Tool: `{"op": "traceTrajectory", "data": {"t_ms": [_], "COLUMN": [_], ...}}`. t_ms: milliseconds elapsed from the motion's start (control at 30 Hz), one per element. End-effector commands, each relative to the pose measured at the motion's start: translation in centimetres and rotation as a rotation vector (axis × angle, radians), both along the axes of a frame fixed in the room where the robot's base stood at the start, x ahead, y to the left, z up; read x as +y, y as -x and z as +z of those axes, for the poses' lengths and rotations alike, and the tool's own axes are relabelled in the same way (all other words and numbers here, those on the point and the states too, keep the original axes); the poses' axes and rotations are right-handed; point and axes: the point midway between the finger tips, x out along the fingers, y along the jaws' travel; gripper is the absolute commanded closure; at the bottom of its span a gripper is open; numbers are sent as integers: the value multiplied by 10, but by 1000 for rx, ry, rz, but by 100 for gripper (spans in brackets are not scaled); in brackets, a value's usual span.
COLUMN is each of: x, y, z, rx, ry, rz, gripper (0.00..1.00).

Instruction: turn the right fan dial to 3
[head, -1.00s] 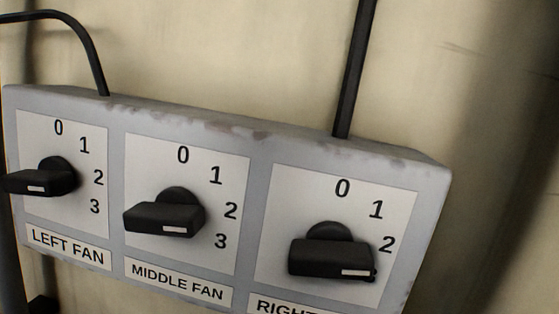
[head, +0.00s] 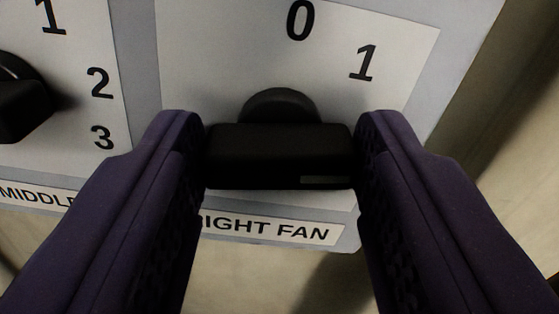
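The right fan dial (head: 278,155) is a black knob with a bar-shaped handle, in the middle of the head view. Its bar lies level, with a pale mark near its right end. My gripper (head: 280,150) has its two dark purple fingers at the bar's two ends, with no clear gap visible on either side. The 0 and 1 of its scale show above the dial. The 2 and 3 are hidden behind my right finger, so the number it points at cannot be read. The RIGHT FAN label (head: 270,228) below is partly covered by the left finger.
The middle fan dial (head: 20,108) is at the left edge, partly cut off, with its 1, 2 and 3 beside it. The grey panel (head: 138,60) ends at the right and below. Beige wall (head: 500,130) shows beyond it.

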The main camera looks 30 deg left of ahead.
Motion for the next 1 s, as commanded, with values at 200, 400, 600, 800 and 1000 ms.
{"op": "traceTrajectory", "data": {"t_ms": [200,400,600,800,1000], "x": [0,-1,-1,-2,-3], "y": [0,0,-1,-1,-2], "z": [0,-1,-2,-2,-2], "rx": [3,31,109,214,314], "ry": [-3,-39,-131,-255,-373], "rz": [0,-1,-1,-1,-1], "gripper": [80,79,79,79,79]}}
